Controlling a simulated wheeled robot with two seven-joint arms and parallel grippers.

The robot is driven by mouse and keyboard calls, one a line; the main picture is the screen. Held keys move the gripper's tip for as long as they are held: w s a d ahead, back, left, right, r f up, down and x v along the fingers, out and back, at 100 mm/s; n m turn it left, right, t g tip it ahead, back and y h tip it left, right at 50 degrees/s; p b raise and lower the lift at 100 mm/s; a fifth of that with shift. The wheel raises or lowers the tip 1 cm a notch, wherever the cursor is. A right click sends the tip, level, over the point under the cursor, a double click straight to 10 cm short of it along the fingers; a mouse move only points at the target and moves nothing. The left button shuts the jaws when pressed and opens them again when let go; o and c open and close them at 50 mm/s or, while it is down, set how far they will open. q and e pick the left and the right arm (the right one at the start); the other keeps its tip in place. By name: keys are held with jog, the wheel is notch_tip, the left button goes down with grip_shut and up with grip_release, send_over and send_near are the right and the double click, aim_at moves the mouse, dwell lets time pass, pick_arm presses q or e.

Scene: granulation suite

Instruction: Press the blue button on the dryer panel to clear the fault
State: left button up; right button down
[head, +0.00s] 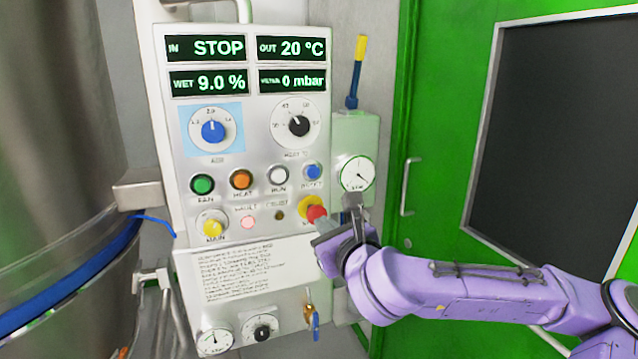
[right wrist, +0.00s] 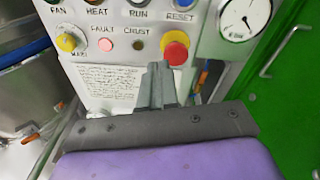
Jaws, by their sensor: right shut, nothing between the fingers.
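The dryer panel (head: 240,250) is a pale upright box with lit displays, the top left one reading STOP. Its blue button (head: 312,172), labelled RESET, is at the right end of a button row. In the right wrist view the blue button (right wrist: 184,4) is cut by the top edge. The FAULT lamp (head: 248,222) glows pink; it also shows in the right wrist view (right wrist: 105,45). My right gripper (head: 322,230) is shut and empty, below the blue button and in front of the lower right panel. Its closed fingertips (right wrist: 159,70) point toward the panel. My left gripper is out of view.
A red mushroom button (head: 317,213) on a yellow base sits directly below the blue button, close to my right fingertips. Green (head: 203,184), orange (head: 241,180) and white (head: 277,176) buttons are to the left. A round gauge (head: 357,173) stands to the right.

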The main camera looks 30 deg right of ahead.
notch_tip(320, 180, up, 5)
jog(key=s+d+m+t+h, duration=0.1)
jog(key=s+d+m, duration=0.1)
jog(key=m, duration=0.1)
jog(key=shift+d+r, duration=0.15)
jog(key=shift+d, duration=0.2)
jog(key=p, duration=1.2)
send_near(314, 172)
jog(key=p+x, duration=0.2)
jog(key=x, duration=0.4)
jog(key=shift+w+d, duration=0.1)
jog(key=shift+w, duration=0.3)
